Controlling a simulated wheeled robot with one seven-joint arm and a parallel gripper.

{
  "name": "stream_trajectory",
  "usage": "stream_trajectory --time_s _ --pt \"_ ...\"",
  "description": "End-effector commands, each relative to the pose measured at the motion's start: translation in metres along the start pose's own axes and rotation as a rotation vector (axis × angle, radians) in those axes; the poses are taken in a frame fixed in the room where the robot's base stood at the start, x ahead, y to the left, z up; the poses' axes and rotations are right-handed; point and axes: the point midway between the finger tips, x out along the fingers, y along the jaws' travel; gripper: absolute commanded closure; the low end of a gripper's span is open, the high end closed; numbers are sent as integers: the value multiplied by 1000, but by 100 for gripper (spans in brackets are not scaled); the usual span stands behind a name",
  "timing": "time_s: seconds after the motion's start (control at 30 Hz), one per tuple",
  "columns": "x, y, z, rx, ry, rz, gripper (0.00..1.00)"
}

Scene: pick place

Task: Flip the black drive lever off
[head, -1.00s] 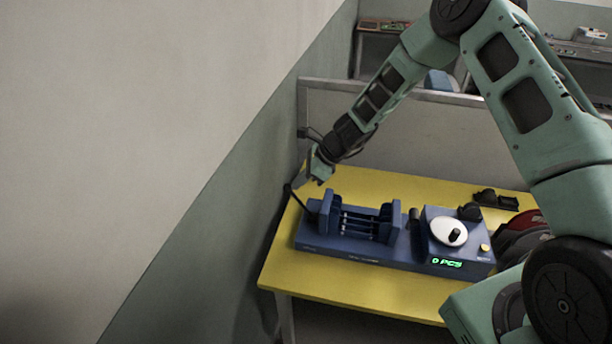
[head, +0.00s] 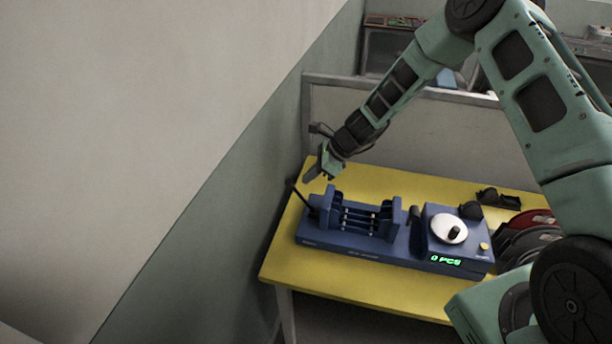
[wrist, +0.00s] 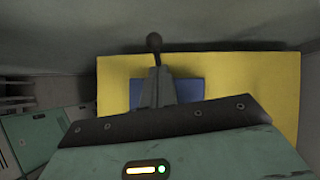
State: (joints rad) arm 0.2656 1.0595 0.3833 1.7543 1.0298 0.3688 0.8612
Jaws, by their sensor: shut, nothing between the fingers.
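The black lever (head: 301,197) is a thin rod at the left end of the blue machine (head: 345,247), tilted up and to the left. Its dark knob (wrist: 154,42) shows in the wrist view just beyond my fingertips. My gripper (head: 311,175) is above the machine's left end, slightly above and right of the lever's tip. In the wrist view my gripper's grey fingers (wrist: 155,85) are together with nothing between them. They hide part of the lever's rod, and I cannot tell whether they touch it.
The machine stands on a yellow table (head: 340,290). It carries a white dial (head: 446,229) and a green display (head: 445,260) reading 0 PCS. Dark and red spools (head: 525,235) lie at the right. A wall (head: 285,170) rises close to the table's left edge.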

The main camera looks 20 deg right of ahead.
Motion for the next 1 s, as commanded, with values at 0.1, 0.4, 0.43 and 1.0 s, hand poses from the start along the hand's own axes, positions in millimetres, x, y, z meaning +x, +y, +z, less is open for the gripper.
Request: stream_trajectory --time_s 0.1,0.4,0.43,1.0 --pt "-19 -3 -2 -6 0 -3 100" --pt "-76 -3 2 -4 1 -3 100" --pt "-81 -3 3 -4 1 -3 100" --pt "-106 -3 5 0 1 1 100"
